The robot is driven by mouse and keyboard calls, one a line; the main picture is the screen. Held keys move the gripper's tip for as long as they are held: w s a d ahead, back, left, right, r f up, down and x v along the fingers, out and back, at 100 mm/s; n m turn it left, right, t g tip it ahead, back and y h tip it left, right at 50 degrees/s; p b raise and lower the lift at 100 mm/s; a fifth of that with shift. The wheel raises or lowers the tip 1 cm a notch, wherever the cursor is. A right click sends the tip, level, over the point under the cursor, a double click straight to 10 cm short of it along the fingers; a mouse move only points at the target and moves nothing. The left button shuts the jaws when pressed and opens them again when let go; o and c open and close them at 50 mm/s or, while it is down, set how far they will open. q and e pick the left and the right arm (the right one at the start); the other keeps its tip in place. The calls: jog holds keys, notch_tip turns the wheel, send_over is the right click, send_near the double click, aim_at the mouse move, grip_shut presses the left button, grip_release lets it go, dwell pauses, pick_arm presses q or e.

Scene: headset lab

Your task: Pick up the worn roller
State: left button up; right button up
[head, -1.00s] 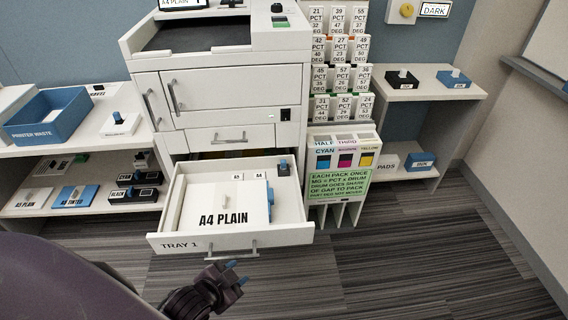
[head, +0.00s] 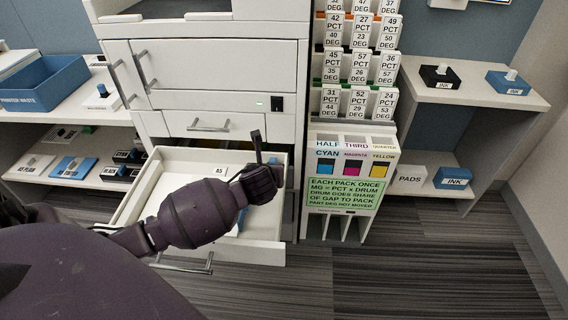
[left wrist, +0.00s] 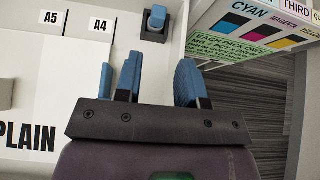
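A small dark block with a blue upright top (left wrist: 155,22) sits in the far corner of the open tray drawer; I take it to be the worn roller, though no label on it is readable. In the head view my left gripper hides it. My left gripper (head: 259,150) is above the right side of the drawer. In the left wrist view its blue fingers (left wrist: 159,80) are apart with nothing between them, and the block lies beyond the fingertips. My right gripper is not in view.
The open drawer (head: 133,203) holds A4 plain paper (left wrist: 55,95), with a blue piece beside it. A rack with colour packs and a green sign (head: 345,193) stands just right of the drawer. Shelves flank both sides. Floor (head: 430,270) at the right is clear.

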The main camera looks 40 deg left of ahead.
aim_at(273, 160)
pick_arm(q)
jog(key=b+x, duration=0.2)
jog(key=x, duration=0.3)
jog(key=shift+w+a+f, duration=0.15)
jog(key=shift+w+f, duration=0.05)
jog(key=shift+w, duration=0.05)
jog(key=shift+w+a, duration=0.15)
jog(key=shift+w, duration=0.05)
jog(key=shift+w+a+f+b, duration=0.1)
jog(key=shift+w+f+b, duration=0.1)
jog(key=shift+b, duration=0.1)
jog(key=shift+b+x, duration=0.7)
jog(key=shift+x, duration=0.55)
jog(key=shift+b+x, duration=0.35)
jog(key=shift+x, duration=0.5)
jog(key=shift+w+a+r, duration=0.1)
jog(key=shift+a+r, duration=0.05)
jog(key=shift+a, duration=0.05)
jog(key=shift+r, duration=0.1)
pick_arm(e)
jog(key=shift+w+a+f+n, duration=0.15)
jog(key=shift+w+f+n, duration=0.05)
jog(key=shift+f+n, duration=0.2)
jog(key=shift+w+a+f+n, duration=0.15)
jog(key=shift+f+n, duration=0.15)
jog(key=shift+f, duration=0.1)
